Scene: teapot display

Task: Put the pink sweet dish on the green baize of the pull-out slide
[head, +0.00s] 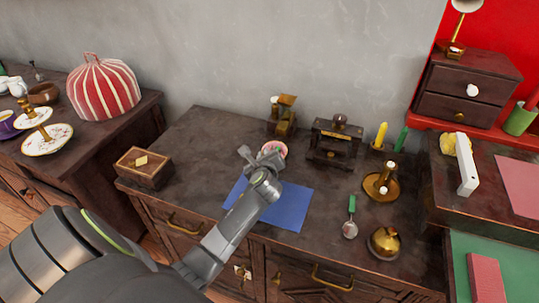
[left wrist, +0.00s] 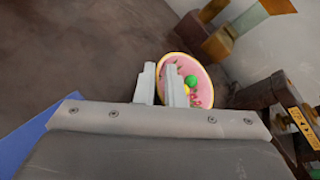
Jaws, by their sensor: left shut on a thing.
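The pink sweet dish (head: 276,148) is small and round, at the back middle of the dark wooden desk. In the left wrist view the dish (left wrist: 199,76) shows a yellow rim and a few coloured sweets, one green. My left gripper (head: 258,158) is shut on the near rim of the dish; its fingers (left wrist: 160,82) cover part of it. I cannot tell whether the dish touches the desk. The green baize (head: 515,262) of the slide is at the lower right, partly cut off by the frame. My right gripper is not in view.
A blue sheet (head: 291,207) lies under my left arm. Near the dish stand a brass instrument (head: 285,115) and a dark press-like stand (head: 334,143). A candlestick (head: 381,184), green-handled tool (head: 350,220) and brass bell (head: 384,244) lie towards the slide. A red block (head: 485,281) occupies the baize's left part.

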